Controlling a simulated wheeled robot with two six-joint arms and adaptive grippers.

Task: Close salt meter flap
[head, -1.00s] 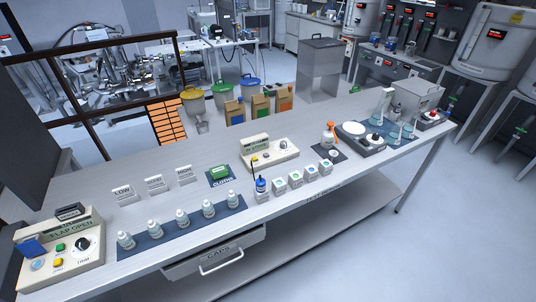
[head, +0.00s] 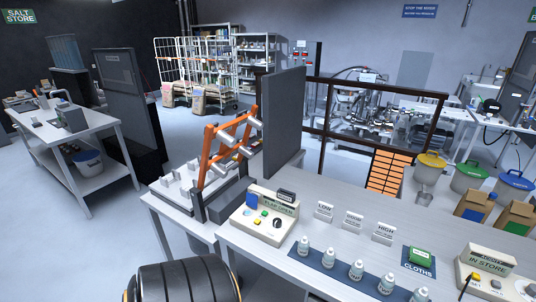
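A cream meter box (head: 252,226) stands at the left end of the long bench. Its sloped display appears to read FLAP OPEN, as it did in the earlier head view. A small blue flap (head: 252,201) stands raised at its left side. Green and yellow buttons and a dark knob (head: 277,223) are on its face. A small black-framed piece (head: 286,196) sits on its top. Neither gripper is in view. Only a dark rounded part, probably my arm, shows at the bottom left.
White bottles stand on a blue mat (head: 318,262) right of the box, with LOW and HIGH (head: 384,234) signs behind. A dark upright panel (head: 284,123) and orange frame (head: 217,145) stand behind it. A second cream unit (head: 487,262) is farther right. Floor is open at left.

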